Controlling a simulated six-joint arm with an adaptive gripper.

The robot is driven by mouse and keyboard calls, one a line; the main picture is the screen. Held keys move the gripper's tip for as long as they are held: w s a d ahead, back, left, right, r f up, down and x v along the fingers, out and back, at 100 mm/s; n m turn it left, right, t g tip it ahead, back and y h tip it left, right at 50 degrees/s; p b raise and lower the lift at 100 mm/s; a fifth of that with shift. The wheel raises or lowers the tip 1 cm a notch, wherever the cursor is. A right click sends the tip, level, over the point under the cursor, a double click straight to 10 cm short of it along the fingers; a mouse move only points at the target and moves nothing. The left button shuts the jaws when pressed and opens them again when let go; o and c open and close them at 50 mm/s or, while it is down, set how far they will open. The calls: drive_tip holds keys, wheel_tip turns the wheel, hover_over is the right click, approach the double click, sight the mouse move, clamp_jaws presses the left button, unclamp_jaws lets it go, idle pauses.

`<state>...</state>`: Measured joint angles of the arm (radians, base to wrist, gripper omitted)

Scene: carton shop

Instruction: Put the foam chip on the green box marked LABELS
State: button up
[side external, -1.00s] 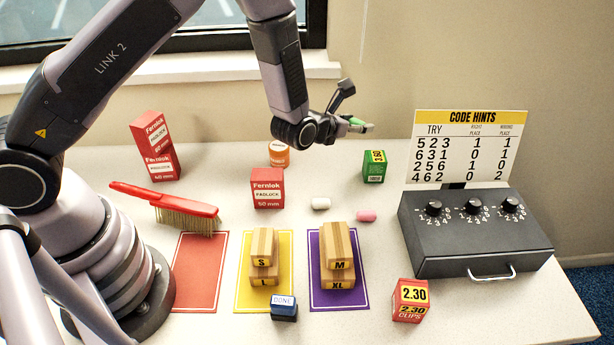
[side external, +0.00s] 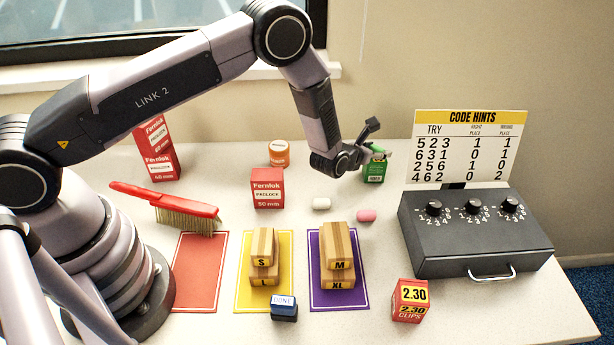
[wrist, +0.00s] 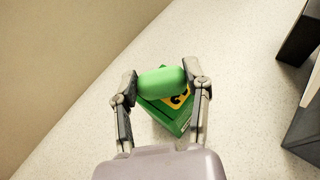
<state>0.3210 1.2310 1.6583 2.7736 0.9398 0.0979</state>
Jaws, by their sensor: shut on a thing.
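My gripper (side external: 374,147) is shut on a green foam chip. In the wrist view the green foam chip (wrist: 161,81) lies crosswise between the two fingertips. The small green box (side external: 374,172) stands upright at the back of the table, with the gripper just over its top. In the wrist view the green box (wrist: 162,114) shows under the chip, and the chip hides part of its yellow patch. I cannot tell whether the chip touches the box top. The word LABELS is not readable at this size.
A white chip (side external: 321,203) and a pink chip (side external: 366,215) lie on the table in front. A red Fernlok box (side external: 267,188) and an orange-lidded jar (side external: 278,154) stand left. The dark code box (side external: 475,240) with its hint board (side external: 468,148) stands right.

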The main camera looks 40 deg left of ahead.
drive_tip(key=shift+f, duration=0.15)
drive_tip(key=o, duration=0.6)
drive_tip(key=shift+o, duration=0.2)
